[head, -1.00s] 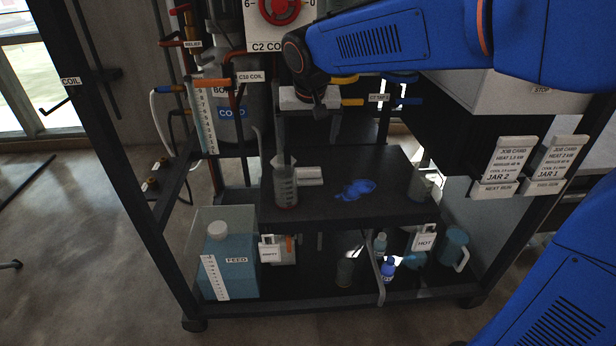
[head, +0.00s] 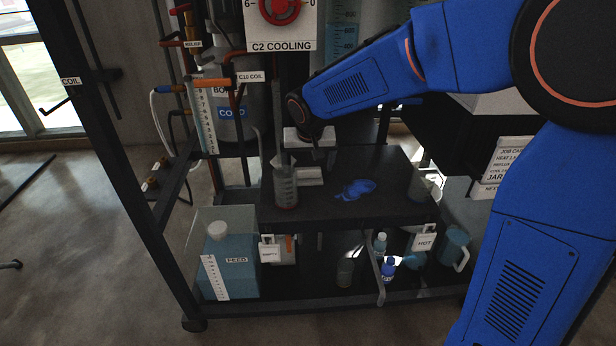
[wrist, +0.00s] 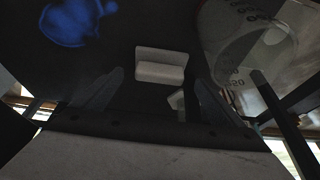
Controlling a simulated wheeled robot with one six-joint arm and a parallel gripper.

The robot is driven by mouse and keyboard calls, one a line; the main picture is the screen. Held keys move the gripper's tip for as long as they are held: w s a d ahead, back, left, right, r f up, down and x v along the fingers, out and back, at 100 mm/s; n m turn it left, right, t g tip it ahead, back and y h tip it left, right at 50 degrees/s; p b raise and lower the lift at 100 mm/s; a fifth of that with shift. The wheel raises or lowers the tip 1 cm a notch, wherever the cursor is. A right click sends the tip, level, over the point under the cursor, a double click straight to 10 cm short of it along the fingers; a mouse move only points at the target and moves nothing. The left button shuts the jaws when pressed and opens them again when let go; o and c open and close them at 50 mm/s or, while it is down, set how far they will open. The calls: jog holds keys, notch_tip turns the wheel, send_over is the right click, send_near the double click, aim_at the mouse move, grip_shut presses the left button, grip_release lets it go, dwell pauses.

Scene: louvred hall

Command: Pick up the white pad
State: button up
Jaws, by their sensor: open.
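The white pad (head: 309,176) lies on the black shelf (head: 395,205), just right of a graduated beaker (head: 286,190). In the wrist view the pad (wrist: 160,65) is a pale block ahead of my gripper (wrist: 158,78), roughly between the lines of its two fingers. The fingers are apart with nothing held between them. In the head view my gripper's pale body is above and behind the pad, at the end of the blue arm; its fingertips are not clear there. The pad appears apart from the fingers, but the exact gap is hard to judge.
The beaker also shows large at upper right in the wrist view (wrist: 245,45). A blue patch (head: 355,189) lies on the shelf right of the pad, and a small jar (head: 420,188) stands at the right edge.

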aim_at(308, 169)
jog(key=shift+x, duration=1.55)
jog(key=shift+s, duration=0.1)
jog(key=c, duration=1.2)
jog(key=shift+o, duration=0.2)
jog(key=shift+r, duration=0.1)
notch_tip(308, 169, up, 10)
jog(key=shift+f, duration=0.1)
